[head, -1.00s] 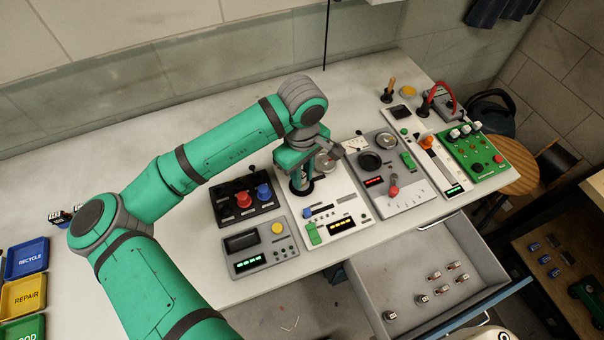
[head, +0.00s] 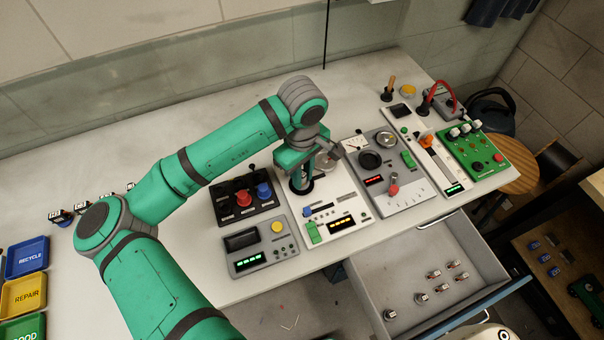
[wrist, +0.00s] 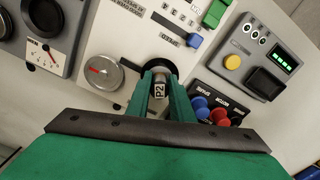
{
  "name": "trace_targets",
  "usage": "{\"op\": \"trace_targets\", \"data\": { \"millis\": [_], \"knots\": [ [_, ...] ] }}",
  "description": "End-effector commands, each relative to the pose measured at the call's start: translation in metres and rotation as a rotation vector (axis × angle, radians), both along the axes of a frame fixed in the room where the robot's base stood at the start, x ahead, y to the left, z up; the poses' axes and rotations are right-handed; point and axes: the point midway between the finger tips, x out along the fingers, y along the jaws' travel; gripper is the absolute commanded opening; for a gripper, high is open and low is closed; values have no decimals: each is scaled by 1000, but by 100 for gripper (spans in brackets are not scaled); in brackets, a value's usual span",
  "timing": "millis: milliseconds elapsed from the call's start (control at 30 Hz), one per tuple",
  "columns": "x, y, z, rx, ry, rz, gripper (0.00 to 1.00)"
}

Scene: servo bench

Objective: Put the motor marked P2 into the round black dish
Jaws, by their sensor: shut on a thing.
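The motor marked P2 (wrist: 159,91) is held upright between the two green fingers of my gripper (wrist: 160,82) in the wrist view; its label faces the camera. Just past the fingertips is a round black dish (wrist: 168,66) on the white panel. In the head view my gripper (head: 302,183) points down over this dish (head: 308,188), and the fingers cover much of it. I cannot tell whether the motor touches the dish floor. Another round black recess (head: 370,160) is on the grey panel to the right.
An open drawer (head: 390,285) holds several small motors. Labelled trays, including REPAIR (head: 24,293), are at far left.

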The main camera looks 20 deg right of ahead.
Motion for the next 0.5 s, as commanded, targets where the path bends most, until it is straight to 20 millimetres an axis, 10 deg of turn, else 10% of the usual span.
{"op": "trace_targets", "data": {
  "millis": [500],
  "knots": [
    [0,1,-4,0,0,0,0]
  ]
}}
